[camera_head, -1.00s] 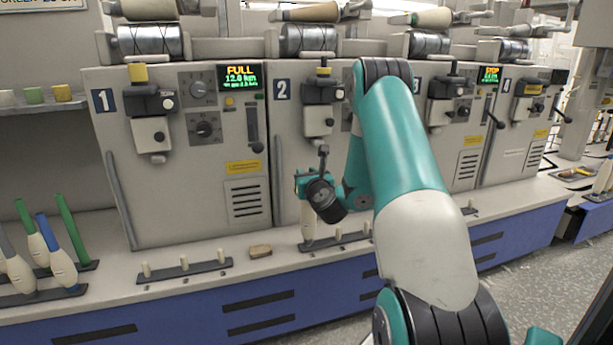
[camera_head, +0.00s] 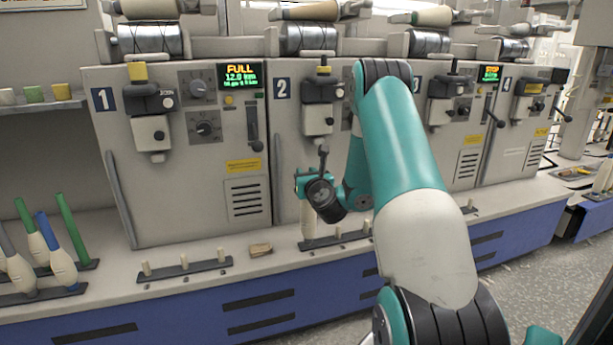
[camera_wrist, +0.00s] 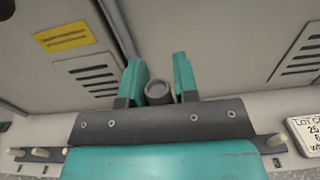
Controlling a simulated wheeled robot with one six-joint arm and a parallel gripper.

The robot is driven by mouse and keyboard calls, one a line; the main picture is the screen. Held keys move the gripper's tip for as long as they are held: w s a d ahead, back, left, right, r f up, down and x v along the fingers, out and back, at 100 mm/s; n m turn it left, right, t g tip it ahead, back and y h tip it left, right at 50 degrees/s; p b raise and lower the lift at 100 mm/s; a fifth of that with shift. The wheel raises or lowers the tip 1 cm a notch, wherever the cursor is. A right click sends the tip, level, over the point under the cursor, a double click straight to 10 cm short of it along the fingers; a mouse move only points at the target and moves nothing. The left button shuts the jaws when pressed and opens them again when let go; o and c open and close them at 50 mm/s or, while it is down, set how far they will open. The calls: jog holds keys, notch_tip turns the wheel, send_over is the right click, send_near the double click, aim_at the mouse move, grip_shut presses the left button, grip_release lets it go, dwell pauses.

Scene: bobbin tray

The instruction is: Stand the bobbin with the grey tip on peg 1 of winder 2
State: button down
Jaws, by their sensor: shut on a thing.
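In the head view the bobbin's pale body (camera_head: 308,222) hangs upright below the fingers. Its lower end is at the left end of winder 2's peg strip (camera_head: 350,238), where peg 1 is hidden. I cannot tell whether the bobbin is around the peg or just above it. Two other pegs (camera_head: 338,232) of the strip show to the right, empty.
Winder 1's peg strip (camera_head: 205,267) has several empty pegs. A small tan block (camera_head: 260,249) lies between the strips. At the far left, bobbins with green, blue and grey tips stand in a rack (camera_head: 40,297). Winder 2's face is close behind my gripper.

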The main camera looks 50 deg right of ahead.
jog(key=shift+f+b, duration=0.4)
jog(key=shift+f, duration=0.05)
jog(key=c, duration=1.1)
grip_release()
jog(key=shift+c, duration=0.2)
jog(key=shift+s+a+f+b, duration=0.1)
jog(key=shift+s+b, duration=0.1)
jog(key=shift+b, duration=0.1)
jog(key=b+v, duration=1)
jog(key=shift+s+a+b, duration=0.2)
jog(key=shift+s+b, duration=0.05)
jog(key=shift+b, duration=0.05)
